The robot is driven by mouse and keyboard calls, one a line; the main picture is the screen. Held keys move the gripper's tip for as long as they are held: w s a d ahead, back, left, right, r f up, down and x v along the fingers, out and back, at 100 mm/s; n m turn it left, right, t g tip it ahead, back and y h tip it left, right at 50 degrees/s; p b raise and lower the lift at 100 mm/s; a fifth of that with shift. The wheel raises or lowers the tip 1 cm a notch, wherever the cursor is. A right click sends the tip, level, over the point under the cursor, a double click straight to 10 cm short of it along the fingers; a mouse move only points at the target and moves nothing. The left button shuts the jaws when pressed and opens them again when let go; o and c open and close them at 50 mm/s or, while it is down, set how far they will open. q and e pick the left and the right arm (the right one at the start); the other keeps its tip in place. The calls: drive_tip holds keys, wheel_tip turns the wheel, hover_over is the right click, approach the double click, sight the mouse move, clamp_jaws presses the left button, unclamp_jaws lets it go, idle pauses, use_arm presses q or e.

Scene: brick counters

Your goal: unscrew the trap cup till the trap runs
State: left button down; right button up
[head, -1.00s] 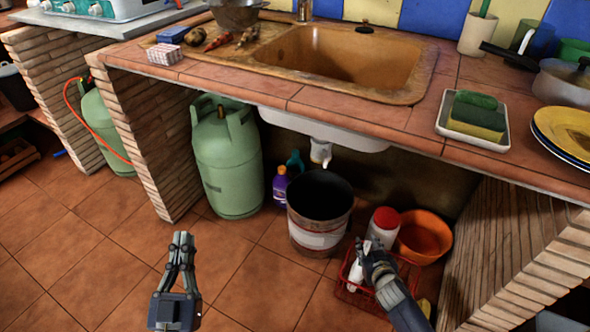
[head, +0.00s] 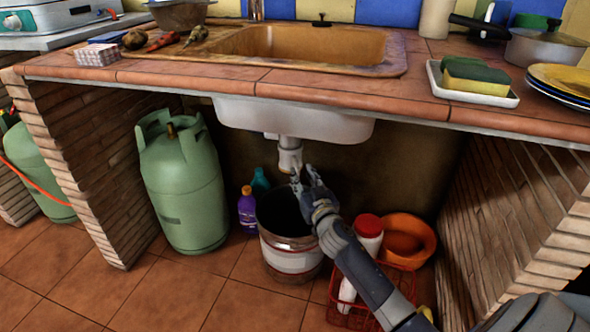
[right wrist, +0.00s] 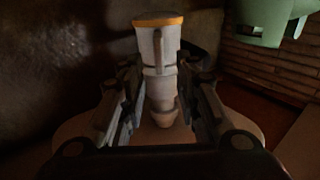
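The white trap (head: 289,155) hangs under the sink basin, above the dark opening of a bucket (head: 290,262). My right gripper (head: 303,178) reaches up from the lower right, its fingertips just right of and below the trap in the head view. The right wrist view seems upside down. It shows the pale trap cup (right wrist: 158,50) with an orange band at its end, lying between the two spread fingers of my right gripper (right wrist: 160,95). Gaps show beside it, so I see no firm grip. No water is visible. My left gripper is out of view.
A green gas cylinder (head: 182,185) stands left of the bucket, with a purple bottle (head: 247,210) between. A red basket (head: 345,315), a red-capped container (head: 369,236) and an orange bowl (head: 408,241) crowd the right. The counter (head: 200,82) overhangs; a brick pillar (head: 520,215) stands right.

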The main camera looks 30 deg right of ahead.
sight(299, 168)
drive_tip(key=shift+b+x, duration=0.8)
drive_tip(key=shift+x, duration=2.35)
drive_tip(key=shift+c, duration=0.2)
clamp_jaws()
